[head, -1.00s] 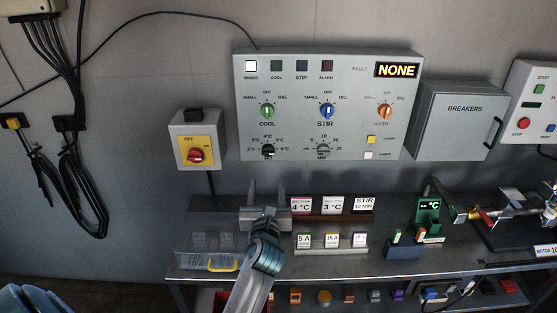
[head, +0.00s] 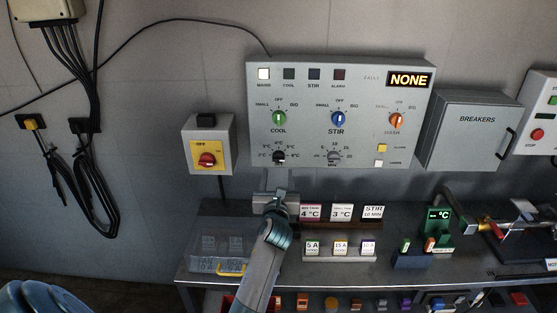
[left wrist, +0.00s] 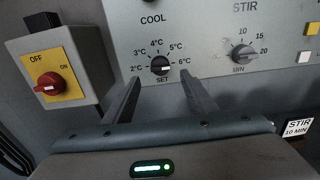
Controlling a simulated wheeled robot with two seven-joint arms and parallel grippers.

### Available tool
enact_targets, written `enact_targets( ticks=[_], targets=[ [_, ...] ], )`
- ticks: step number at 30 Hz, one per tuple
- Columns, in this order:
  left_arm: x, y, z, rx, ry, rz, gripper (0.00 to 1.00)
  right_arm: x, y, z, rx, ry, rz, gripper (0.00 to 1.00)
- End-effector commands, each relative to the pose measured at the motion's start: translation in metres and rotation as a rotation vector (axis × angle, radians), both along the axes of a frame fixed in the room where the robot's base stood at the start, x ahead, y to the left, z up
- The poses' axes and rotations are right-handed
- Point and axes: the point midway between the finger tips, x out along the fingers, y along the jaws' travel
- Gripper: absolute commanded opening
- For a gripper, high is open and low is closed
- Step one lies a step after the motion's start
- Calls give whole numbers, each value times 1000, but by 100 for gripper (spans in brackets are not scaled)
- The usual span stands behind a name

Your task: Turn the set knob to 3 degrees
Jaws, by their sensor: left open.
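The set knob (left wrist: 160,65) is a small black dial with a white pointer line, on the grey control panel (left wrist: 205,30) below the green COOL knob (head: 279,119). Its scale runs from 2°C to 6°C; in the left wrist view the pointer lies toward the right, near 6°C. The set knob (head: 279,157) also shows in the head view just above my left gripper (head: 279,180). My left gripper (left wrist: 158,85) is open, its two fingers pointing at the panel on either side of the knob's lower area, apparently not touching it. My right gripper is out of view.
A yellow OFF/ON switch box (head: 208,146) with a red knob is left of the panel. A STIR minute dial (left wrist: 243,53) sits right of the set knob. Below, the bench (head: 340,265) carries label cards, including a 3°C card (head: 342,212). The BREAKERS box (head: 476,130) is at right.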

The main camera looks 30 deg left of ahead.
Motion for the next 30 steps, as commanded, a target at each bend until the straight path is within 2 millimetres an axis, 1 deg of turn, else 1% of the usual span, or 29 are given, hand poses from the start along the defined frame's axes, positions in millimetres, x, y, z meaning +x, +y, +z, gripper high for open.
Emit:
enact_targets(
  ticks=[1, 3, 9, 15, 21, 30],
  targets=[
    [8, 5, 2, -2, 0, 2, 51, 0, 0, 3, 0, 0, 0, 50],
    [19, 12, 2, -2, 0, 1, 51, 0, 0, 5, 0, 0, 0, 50],
    [47, 28, 1, -2, 0, 1, 51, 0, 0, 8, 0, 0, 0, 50],
    [66, 41, 0, -1, 0, 2, 51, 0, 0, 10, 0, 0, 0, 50],
    [74, 45, 0, -1, 1, 0, 51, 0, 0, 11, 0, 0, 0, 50],
    [75, 46, 0, -1, 1, 0, 51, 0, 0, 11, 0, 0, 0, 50]
  ],
)
